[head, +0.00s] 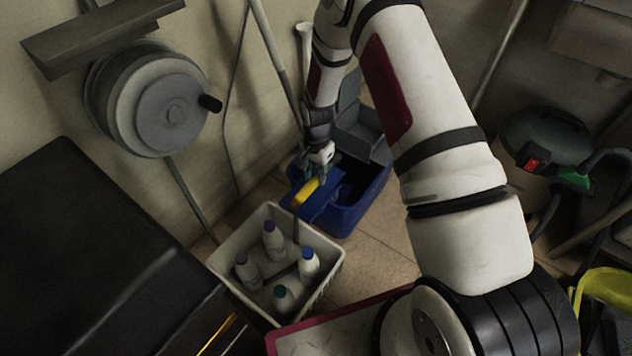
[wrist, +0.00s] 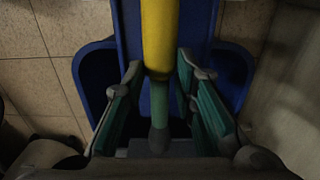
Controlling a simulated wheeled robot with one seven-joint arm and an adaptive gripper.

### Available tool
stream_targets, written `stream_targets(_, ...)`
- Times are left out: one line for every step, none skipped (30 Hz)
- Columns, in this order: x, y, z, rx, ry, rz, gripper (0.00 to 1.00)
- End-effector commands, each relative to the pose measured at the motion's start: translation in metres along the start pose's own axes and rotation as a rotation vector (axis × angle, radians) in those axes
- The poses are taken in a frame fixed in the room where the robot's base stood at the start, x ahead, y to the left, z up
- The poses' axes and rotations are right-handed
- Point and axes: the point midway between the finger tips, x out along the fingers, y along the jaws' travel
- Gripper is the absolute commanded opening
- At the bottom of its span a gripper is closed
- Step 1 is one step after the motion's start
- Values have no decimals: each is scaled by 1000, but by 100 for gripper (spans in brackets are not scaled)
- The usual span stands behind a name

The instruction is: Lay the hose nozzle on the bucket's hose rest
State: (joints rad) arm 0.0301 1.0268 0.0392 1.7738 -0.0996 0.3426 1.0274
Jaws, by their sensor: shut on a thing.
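The hose nozzle (head: 307,190) has a yellow body and, in the wrist view (wrist: 159,40), a dull green and grey end. My gripper (head: 322,172) is shut on the nozzle, with a green-padded finger on each side of it in the wrist view (wrist: 160,108). The blue bucket (head: 352,218) stands on the floor below. The nozzle is over a flat blue strip across the bucket, which looks like the hose rest (head: 325,209); it also shows behind the nozzle in the wrist view (wrist: 190,30). I cannot tell whether they touch.
A pale crate (head: 335,262) with several capped white bottles stands in front of the bucket. A grey reel (head: 150,98) hangs on the left wall. A grey wringer-like part (head: 360,135) rises at the bucket's back. Tiled floor is clear right of the bucket.

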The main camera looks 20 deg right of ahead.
Motion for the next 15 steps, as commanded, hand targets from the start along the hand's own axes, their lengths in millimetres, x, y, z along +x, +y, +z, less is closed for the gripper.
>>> stream_targets(1, -4, -3, 1, 1, -2, 0)
stream_targets(1, -6, -5, 1, 1, -2, 0)
stream_targets(6, -6, -4, 1, -1, 0, 0)
stream_targets(12, -5, -4, 2, -1, 1, 0)
stream_targets(17, -5, -4, 2, -2, 2, 0)
stream_targets(23, -5, -4, 1, -1, 1, 0)
stream_targets(27, -5, -4, 0, -1, 1, 0)
stream_targets(31, -5, -4, 0, -1, 0, 0)
stream_targets(35, -6, -4, 0, -1, 0, 0)
stream_targets(36, -6, -4, 1, 0, -1, 0)
stream_targets(37, -6, -4, 1, 0, -1, 0)
stream_targets(37, -6, -4, 1, 0, -1, 0)
stream_targets(36, -6, -4, 1, 0, -1, 0)
stream_targets(36, -6, -4, 1, 1, -1, 0)
stream_targets(35, -6, -4, 1, 1, -1, 0)
